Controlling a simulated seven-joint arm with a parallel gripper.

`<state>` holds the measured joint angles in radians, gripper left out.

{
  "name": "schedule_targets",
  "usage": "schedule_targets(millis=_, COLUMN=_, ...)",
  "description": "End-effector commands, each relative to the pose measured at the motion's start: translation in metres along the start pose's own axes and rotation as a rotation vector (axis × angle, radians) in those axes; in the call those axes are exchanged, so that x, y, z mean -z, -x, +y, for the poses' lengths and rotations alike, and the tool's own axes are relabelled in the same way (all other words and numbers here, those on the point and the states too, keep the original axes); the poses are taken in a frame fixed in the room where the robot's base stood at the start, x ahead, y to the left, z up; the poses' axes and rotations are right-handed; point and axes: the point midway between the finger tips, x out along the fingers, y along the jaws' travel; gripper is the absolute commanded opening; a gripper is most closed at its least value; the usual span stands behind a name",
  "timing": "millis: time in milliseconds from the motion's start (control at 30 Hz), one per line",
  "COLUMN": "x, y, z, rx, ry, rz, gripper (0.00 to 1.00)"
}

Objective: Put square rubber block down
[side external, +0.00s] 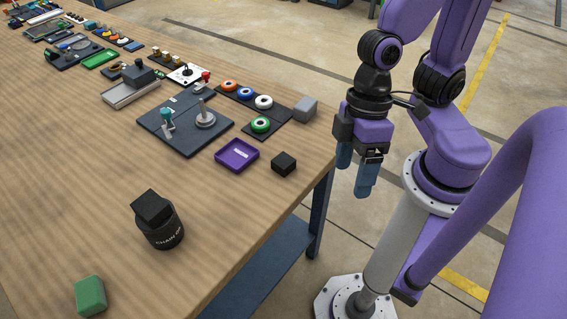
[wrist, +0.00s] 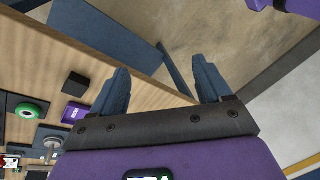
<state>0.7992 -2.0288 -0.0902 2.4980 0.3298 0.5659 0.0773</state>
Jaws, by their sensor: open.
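A small black cube (side external: 284,163), which looks like the square rubber block, sits on the wooden table near its right edge, beside a shallow purple tray (side external: 238,155) and apart from it. In the wrist view the cube (wrist: 76,84) lies left of my gripper, near the tray (wrist: 74,112). My gripper (side external: 354,178) hangs off the table's right edge, fingers pointing down. In the wrist view my gripper (wrist: 160,64) has its two blue fingers wide apart with nothing between them.
A black bottle (side external: 160,226) with a square black top and a green block (side external: 90,295) stand on the near table. A grey block (side external: 305,108), a dark panel with coloured rings (side external: 261,125) and a dark plate with posts (side external: 186,126) lie behind the cube.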

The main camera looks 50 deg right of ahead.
Motion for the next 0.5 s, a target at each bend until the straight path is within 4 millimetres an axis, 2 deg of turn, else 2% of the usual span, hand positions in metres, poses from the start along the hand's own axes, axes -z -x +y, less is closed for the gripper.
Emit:
schedule_targets(millis=100, x=-0.014, y=0.018, z=0.018, rx=-0.053, ry=0.077, rz=-0.029, gripper=0.78)
schedule_targets(millis=400, x=-0.046, y=0.054, z=0.062, rx=-0.208, ry=0.207, rz=-0.108, gripper=0.78)
schedule_targets(millis=433, x=-0.047, y=0.057, z=0.065, rx=-0.221, ry=0.217, rz=-0.117, gripper=0.78)
schedule_targets(millis=500, x=-0.036, y=0.055, z=0.067, rx=-0.224, ry=0.23, rz=-0.135, gripper=0.78)
